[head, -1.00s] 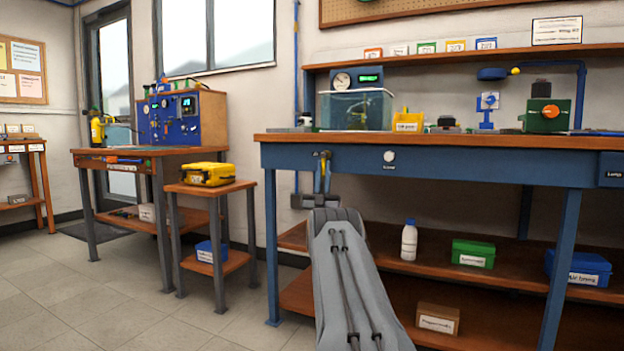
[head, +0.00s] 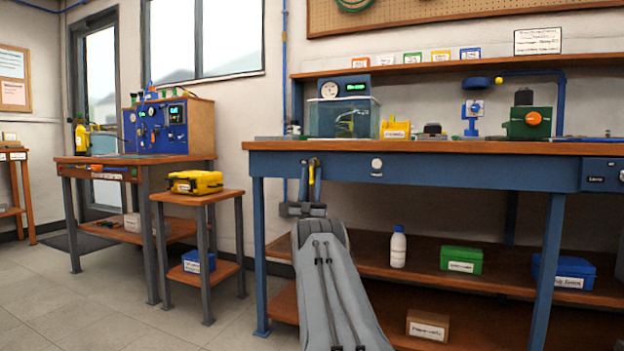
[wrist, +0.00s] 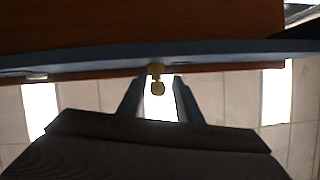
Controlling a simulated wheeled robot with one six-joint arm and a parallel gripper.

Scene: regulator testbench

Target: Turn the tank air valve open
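A yellow cylinder with a dark top (head: 80,137) stands on the wooden bench at the far left; it looks like a tank, but any valve on it is too small to make out. My gripper (head: 310,178) points up in front of the blue front rail of the nearer bench, far to the right of that cylinder. In the wrist view, my gripper (wrist: 159,82) has its two fingers apart.
The near bench (head: 450,147) carries a water tank (head: 325,120), a yellow bin (head: 396,130) and a green block with an orange knob (head: 530,122). A side stool (head: 198,199) holds a yellow case (head: 196,182). The floor (head: 110,315) at lower left is clear.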

